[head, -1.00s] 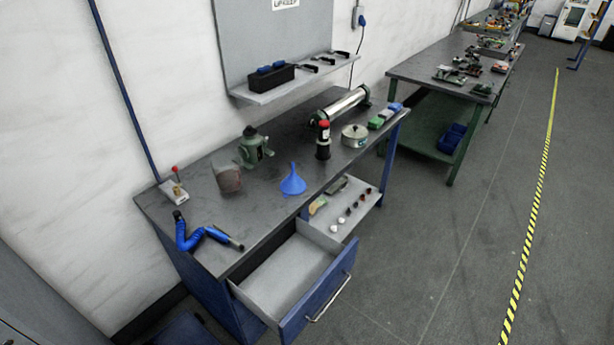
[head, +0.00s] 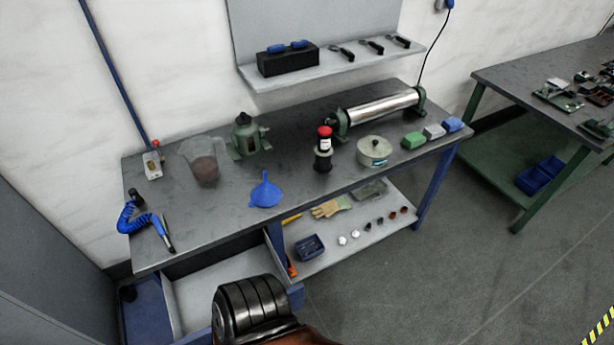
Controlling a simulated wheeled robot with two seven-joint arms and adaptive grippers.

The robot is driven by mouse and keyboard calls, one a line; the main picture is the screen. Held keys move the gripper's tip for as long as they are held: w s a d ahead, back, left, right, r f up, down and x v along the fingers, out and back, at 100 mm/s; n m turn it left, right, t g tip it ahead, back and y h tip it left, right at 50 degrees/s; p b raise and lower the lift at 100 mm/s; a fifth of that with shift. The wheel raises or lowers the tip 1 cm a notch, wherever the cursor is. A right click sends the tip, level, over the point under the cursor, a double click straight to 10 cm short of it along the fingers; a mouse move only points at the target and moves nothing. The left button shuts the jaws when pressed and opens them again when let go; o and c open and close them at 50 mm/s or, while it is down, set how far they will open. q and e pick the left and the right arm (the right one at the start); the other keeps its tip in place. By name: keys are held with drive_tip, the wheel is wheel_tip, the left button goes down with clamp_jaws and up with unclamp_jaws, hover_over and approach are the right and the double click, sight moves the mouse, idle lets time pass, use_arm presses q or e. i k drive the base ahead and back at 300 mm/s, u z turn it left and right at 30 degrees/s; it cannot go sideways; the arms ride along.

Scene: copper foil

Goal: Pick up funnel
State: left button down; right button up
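The blue funnel (head: 265,191) stands on the dark grey workbench top (head: 225,226), near its front edge. Its wide mouth is down and its narrow spout points up. Nothing touches it. No gripper fingers show in the head view. A black ribbed part with a brown-orange body rises at the bottom centre, in front of the open drawer; I cannot tell for sure what it is.
A clear beaker (head: 203,162) and a green bottle jack (head: 247,136) stand behind the funnel. A red-capped black bottle (head: 323,149) and a round tin (head: 374,151) stand to its right. The drawer (head: 205,285) below is open. A blue coiled hose (head: 140,222) lies at left.

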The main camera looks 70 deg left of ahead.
sight(266, 194)
drive_tip(key=i, duration=1.4)
drive_tip(key=u, duration=4.2)
drive_tip(key=i, duration=0.5)
drive_tip(key=u, duration=0.05)
